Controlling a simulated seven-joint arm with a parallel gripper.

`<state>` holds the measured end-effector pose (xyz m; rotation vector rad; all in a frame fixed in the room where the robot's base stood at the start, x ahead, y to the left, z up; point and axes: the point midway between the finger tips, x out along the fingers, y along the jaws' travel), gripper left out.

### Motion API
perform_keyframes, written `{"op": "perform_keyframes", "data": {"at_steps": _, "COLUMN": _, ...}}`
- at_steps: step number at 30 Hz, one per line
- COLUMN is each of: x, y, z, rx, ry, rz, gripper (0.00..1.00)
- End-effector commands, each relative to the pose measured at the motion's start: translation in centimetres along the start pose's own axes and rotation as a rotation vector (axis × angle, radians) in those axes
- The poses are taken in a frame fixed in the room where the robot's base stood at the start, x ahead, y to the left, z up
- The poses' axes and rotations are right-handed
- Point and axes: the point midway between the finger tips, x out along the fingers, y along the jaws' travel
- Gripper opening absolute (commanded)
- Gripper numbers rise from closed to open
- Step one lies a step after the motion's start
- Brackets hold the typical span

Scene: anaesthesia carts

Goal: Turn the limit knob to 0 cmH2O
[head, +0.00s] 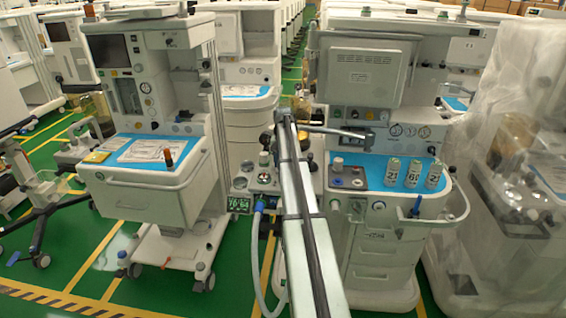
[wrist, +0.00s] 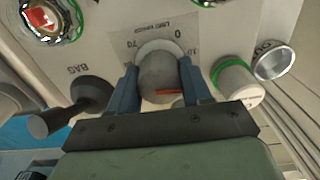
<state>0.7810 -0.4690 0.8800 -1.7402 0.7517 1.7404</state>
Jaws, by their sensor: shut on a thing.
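In the wrist view, the limit knob (wrist: 158,72) is a grey rounded knob with a red mark on its near side, toward the lower right. A printed scale plate (wrist: 150,37) lies behind it, with 0 just above the knob to the right and 70 to the upper left. My gripper (wrist: 161,84) is closed around the knob, one blue finger on each side. The fingers hide the knob's left and right sides. In the head view I cannot clearly make out the gripper or the limit knob.
A red-centred green ring (wrist: 45,18) is upper left. Labelled vials (head: 410,173) stand on the right cart's blue mat (head: 363,163).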

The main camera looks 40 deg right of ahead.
Motion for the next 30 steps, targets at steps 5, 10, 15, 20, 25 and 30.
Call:
{"op": "perform_keyframes", "data": {"at_steps": 5, "x": -0.02, "y": 0.02, "z": 0.00, "rx": -0.168, "ry": 0.000, "rz": 0.000, "gripper": 0.18}}
{"op": "perform_keyframes", "data": {"at_steps": 10, "x": -0.02, "y": 0.04, "z": -0.01, "rx": -0.330, "ry": 0.000, "rz": 0.000, "gripper": 0.18}}
{"op": "perform_keyframes", "data": {"at_steps": 15, "x": -0.02, "y": 0.06, "z": -0.02, "rx": -0.492, "ry": 0.000, "rz": 0.000, "gripper": 0.18}}
{"op": "perform_keyframes", "data": {"at_steps": 20, "x": -0.01, "y": 0.07, "z": -0.03, "rx": -0.639, "ry": 0.000, "rz": 0.000, "gripper": 0.18}}
{"op": "perform_keyframes", "data": {"at_steps": 25, "x": -0.01, "y": 0.09, "z": -0.04, "rx": -0.778, "ry": 0.000, "rz": 0.000, "gripper": 0.18}}
{"op": "perform_keyframes", "data": {"at_steps": 30, "x": -0.01, "y": 0.10, "z": -0.05, "rx": -0.889, "ry": 0.000, "rz": 0.000, "gripper": 0.18}}
